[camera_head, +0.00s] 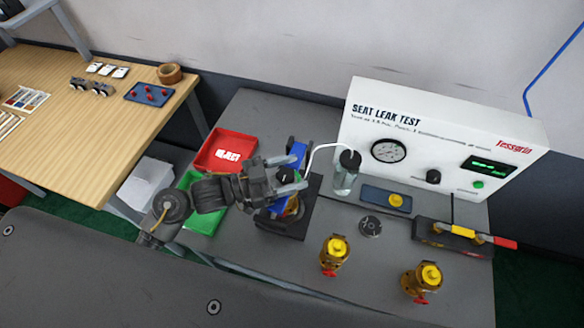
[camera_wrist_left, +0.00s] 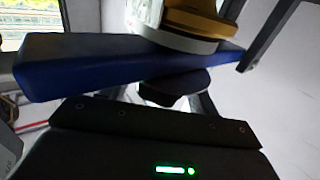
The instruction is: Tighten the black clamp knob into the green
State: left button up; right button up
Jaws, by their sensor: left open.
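The test fixture (camera_head: 291,222) stands left of the white test panel, with a blue clamp bar (camera_head: 298,151) and a brass valve (camera_head: 293,207) in it. My left gripper (camera_head: 297,174) is open over the fixture, its fingers pointing right around the knob area. The black clamp knob (camera_wrist_left: 172,88) shows in the left wrist view against the blue bar (camera_wrist_left: 90,65), in front of my gripper. I cannot tell whether the fingers touch it. A small green patch shows between the fingers in the head view. My right gripper is not in view.
The seat leak test panel (camera_head: 450,140) stands behind, with a gauge (camera_head: 388,150). A clear bottle (camera_head: 345,178) with a white tube stands close right of the fixture. Red (camera_head: 226,150) and green (camera_head: 205,215) trays lie left. Brass valves (camera_head: 334,255) stand in front.

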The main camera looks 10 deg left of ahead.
pick_arm(q)
jog(key=shift+w+d, duration=0.15)
jog(key=shift+d, duration=0.05)
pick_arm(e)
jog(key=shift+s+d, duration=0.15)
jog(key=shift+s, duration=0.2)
pick_arm(q)
jog(key=c, duration=1)
jog(key=shift+o, duration=0.2)
jog(key=shift+m+g, duration=0.3)
